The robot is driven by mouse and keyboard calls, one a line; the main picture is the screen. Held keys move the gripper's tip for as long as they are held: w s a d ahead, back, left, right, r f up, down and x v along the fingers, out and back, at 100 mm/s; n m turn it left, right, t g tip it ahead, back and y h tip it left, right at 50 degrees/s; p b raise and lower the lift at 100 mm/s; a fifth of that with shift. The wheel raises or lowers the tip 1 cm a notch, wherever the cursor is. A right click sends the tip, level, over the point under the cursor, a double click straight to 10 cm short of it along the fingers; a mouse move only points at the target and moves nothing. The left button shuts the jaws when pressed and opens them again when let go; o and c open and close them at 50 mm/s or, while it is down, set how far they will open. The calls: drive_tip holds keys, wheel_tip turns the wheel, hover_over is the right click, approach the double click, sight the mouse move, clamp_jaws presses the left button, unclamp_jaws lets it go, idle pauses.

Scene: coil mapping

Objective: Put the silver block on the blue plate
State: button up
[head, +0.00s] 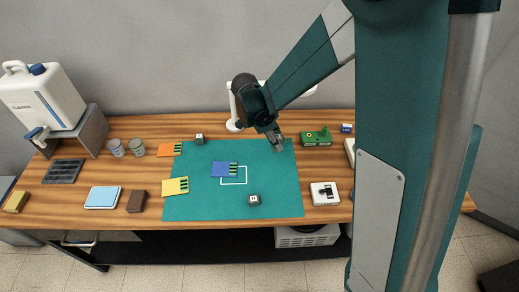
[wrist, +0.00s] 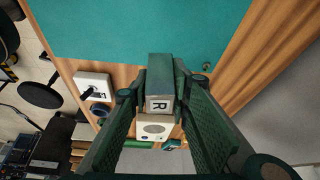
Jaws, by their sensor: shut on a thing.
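My gripper (head: 275,137) is over the right back part of the green mat. It is shut on a small grey block that I take to be the silver block (head: 279,146). In the wrist view the block (wrist: 158,104) sits between the two fingers, with a white face lettered R. The blue plate (head: 221,170) lies at the middle of the mat, left of and nearer than the gripper, and overlaps a white square outline. It shows dark stripes at its right end. I see nothing on top of it. The blue plate is not in the wrist view.
Dark lettered blocks stand at the mat's back left (head: 199,139) and front (head: 254,200). An orange plate (head: 168,150) and a yellow plate (head: 173,187) lie at its left edge. A white box (head: 325,194) and a green board (head: 316,138) are on the right.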

drive_tip(key=s+a+n+t+b, duration=0.1)
drive_tip(key=a+n+b, duration=0.1)
drive_tip(key=a, duration=0.9)
drive_tip(key=s+a+n+t+y+b, duration=0.1)
drive_tip(key=a+n, duration=0.4)
drive_tip(key=a, duration=0.5)
drive_tip(key=shift+a+r+n+t+b, duration=0.3)
drive_tip(key=shift+a+r+b, duration=0.1)
drive_tip(key=shift+r+b, duration=0.05)
approach(228, 166)
drive_tip(key=shift+w+d+f, duration=0.35)
drive_tip(key=shift+w+d, duration=0.35)
drive_tip(key=shift+f+b, duration=0.1)
drive_tip(key=shift+b, duration=0.2)
drive_tip(key=shift+f, duration=1.75)
drive_tip(key=shift+f+b, duration=0.2)
drive_tip(key=shift+b, duration=0.1)
